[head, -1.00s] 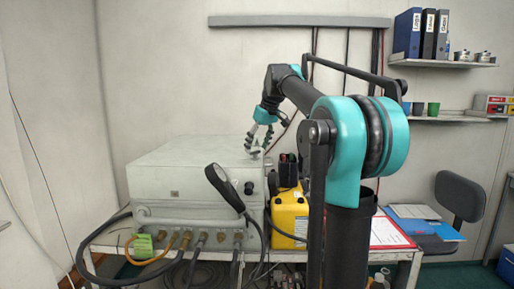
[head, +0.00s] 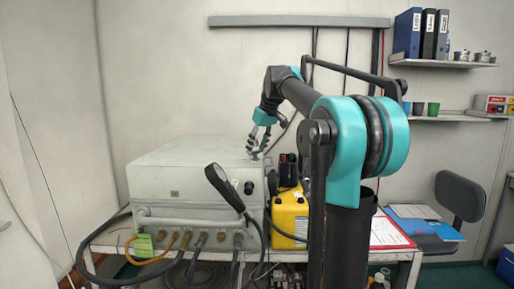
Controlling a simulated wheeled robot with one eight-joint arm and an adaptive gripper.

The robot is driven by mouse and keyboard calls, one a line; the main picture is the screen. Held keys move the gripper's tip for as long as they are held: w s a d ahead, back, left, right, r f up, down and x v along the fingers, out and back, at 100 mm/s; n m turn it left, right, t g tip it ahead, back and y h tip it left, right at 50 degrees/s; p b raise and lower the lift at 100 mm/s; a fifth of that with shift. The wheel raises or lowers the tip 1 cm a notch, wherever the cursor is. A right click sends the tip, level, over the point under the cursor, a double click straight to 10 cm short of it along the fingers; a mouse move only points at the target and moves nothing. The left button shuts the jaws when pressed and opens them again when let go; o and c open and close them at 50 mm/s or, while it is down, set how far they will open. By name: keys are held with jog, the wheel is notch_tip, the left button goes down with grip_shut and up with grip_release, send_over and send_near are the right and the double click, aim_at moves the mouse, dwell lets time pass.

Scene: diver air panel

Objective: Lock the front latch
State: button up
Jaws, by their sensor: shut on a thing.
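The air panel case (head: 190,160) is a pale grey box with its lid down, standing on a bench at the left. My gripper (head: 257,152) is at the top right edge of the case, its dark fingers pointing down. It is shut on a small part at that edge, most likely a latch; the fingers hide most of it and I cannot tell its position. Another front latch cannot be made out clearly.
A black handset (head: 223,187) stands up before the case front. Hoses and brass fittings (head: 185,240) line its lower front. A yellow box (head: 290,214) stands to the right. A red-edged clipboard (head: 388,233) lies farther right.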

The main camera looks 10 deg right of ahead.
jog(key=m, duration=0.1)
jog(key=m+h, duration=0.1)
jog(key=m, duration=0.2)
jog(key=shift+a+m+t+h, duration=0.3)
jog(key=shift+h, duration=0.1)
jog(key=shift+a+m+h, duration=0.1)
jog(key=shift+m+h, duration=0.6)
jog(key=shift+m, duration=1.2)
jog(key=o, duration=1.1)
jog(key=shift+o, duration=0.3)
jog(key=shift+s+r, duration=0.1)
jog(key=v, duration=1.1)
jog(key=shift+r, duration=0.35)
